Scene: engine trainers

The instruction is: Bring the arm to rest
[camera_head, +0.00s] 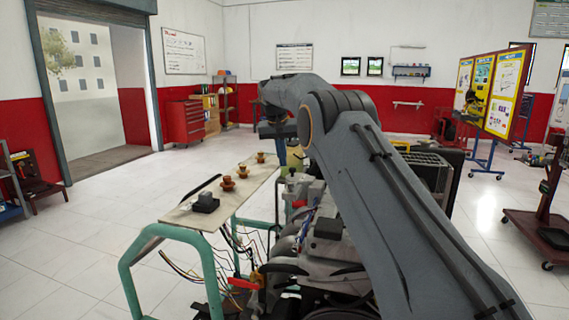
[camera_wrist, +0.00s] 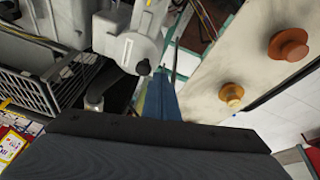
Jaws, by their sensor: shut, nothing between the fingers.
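My arm (camera_head: 400,190) reaches forward over the engine trainer from the right and bends down at its far end. My gripper (camera_head: 281,157) points down beyond the far end of the trainer's panel, partly hidden by my wrist. In the wrist view its narrow blue fingers (camera_wrist: 160,92) are shut with nothing between them. They show close to a grey engine part (camera_wrist: 135,48); whether they touch it I cannot tell.
The engine trainer (camera_head: 165,235) has a green frame and a pale panel (camera_head: 217,208) with several orange-brown knobs (camera_wrist: 289,45). A red tool cabinet (camera_head: 186,121) stands behind.

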